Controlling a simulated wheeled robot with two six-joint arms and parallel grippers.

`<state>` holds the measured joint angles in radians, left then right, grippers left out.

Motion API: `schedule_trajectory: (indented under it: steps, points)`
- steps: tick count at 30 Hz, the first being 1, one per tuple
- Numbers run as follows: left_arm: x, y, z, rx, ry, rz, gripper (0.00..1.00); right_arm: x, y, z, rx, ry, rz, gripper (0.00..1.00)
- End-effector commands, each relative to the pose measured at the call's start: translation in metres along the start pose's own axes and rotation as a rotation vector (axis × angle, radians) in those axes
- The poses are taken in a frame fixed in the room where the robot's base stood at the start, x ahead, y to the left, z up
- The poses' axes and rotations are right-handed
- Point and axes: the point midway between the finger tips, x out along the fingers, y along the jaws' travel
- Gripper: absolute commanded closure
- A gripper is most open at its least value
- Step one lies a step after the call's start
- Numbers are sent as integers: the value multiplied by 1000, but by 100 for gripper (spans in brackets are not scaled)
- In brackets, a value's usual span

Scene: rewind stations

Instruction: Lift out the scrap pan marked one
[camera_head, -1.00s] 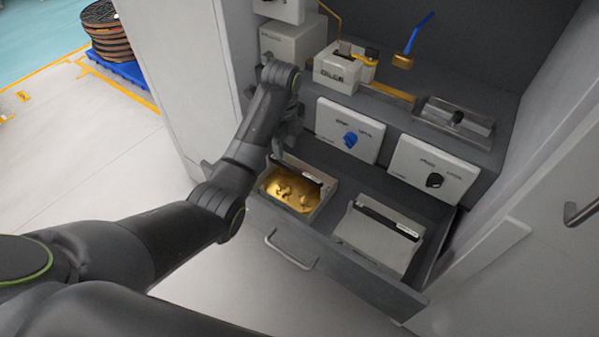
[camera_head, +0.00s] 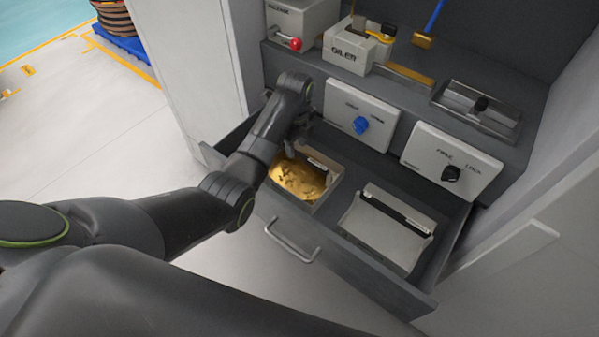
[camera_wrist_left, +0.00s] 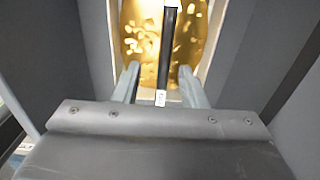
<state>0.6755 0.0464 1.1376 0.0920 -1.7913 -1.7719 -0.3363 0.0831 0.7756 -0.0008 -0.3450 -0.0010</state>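A scrap pan filled with gold-coloured scrap (camera_head: 299,179) sits in the left part of the open drawer. A second, pale grey pan (camera_head: 385,238) sits to its right, with no scrap visible in it. Each has a dark bar-like handle; I cannot read which is marked one. My left gripper (camera_head: 301,132) is at the rear of the gold-filled pan, partly hidden by its own wrist. In the left wrist view its two fingers (camera_wrist_left: 160,82) are apart, with the dark handle bar (camera_wrist_left: 168,45) and its small white label between them. My right gripper is out of view.
The grey drawer (camera_head: 345,262) is pulled out, with a metal handle (camera_head: 291,243) in front. Above it are two white panels with a blue knob (camera_head: 361,125) and a black knob (camera_head: 451,173). A white cabinet wall (camera_head: 190,65) stands at left.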

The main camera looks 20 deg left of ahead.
Motion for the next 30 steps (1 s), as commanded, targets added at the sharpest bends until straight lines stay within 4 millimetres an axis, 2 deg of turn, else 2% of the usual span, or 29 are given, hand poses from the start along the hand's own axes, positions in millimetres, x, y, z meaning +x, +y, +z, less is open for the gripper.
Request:
schedule_trajectory:
  steps: [7,15,25,30]
  points:
    - [19,-1,-2,0,1,1,62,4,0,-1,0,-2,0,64]
    - [57,-5,-7,0,0,1,62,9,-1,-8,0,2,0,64]
    - [62,-5,-7,0,-1,-1,62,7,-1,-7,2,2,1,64]
    - [62,-5,-7,0,0,-1,84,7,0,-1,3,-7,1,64]
